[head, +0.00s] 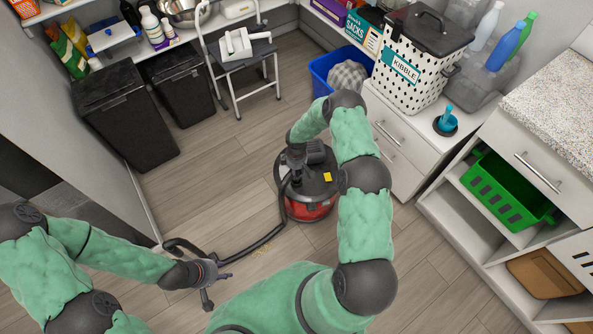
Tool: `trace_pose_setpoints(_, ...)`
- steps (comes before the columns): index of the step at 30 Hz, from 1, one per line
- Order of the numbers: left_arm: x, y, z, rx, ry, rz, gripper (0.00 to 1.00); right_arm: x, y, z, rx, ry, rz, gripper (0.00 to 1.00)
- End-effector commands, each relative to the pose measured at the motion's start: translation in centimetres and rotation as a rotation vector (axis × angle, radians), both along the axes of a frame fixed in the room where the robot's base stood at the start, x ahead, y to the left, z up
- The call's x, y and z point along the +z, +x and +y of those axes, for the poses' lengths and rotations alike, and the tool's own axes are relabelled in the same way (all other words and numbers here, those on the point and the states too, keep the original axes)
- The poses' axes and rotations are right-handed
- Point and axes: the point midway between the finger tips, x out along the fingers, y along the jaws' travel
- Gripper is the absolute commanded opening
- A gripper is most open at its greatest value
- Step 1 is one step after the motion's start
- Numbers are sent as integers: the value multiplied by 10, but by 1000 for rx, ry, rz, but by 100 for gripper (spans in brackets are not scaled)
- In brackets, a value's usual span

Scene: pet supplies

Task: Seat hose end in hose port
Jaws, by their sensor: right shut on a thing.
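A red and black canister vacuum (310,205) stands on the floor in the middle of the view. A black hose (245,249) runs from a curved end at the lower left, along the floor, and up the vacuum's left side. My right gripper (295,176) is over the vacuum's top, shut on the hose end, which is mostly hidden by the gripper. I cannot make out the hose port or whether the hose end is in it. My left gripper (220,290) is open and empty near the hose's curved far end, with its fingers spread.
Two black bins (126,120) stand at the left. A grey step stool (240,52) and a blue tub (330,72) are at the back. White drawers (395,140) stand close to my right arm. Floor left of the vacuum is mostly clear, with scattered crumbs.

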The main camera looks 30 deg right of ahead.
Motion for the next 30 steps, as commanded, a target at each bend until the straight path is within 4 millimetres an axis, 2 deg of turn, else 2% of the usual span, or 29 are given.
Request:
trace_pose_setpoints(19, -9, 0, 0, 0, 0, 0, 40, -15, 0, 0, 0, 0, 0, 4)
trace_pose_setpoints(28, -8, 0, 0, 0, 0, 0, 40, -14, 0, 0, 0, 0, 0, 4)
trace_pose_setpoints(29, -8, 0, 0, 0, 0, 0, 40, -14, 0, 0, 0, 0, 0, 42)
trace_pose_setpoints(30, -8, 0, 0, 0, 0, 0, 40, -14, 0, 0, 0, 0, 0, 54)
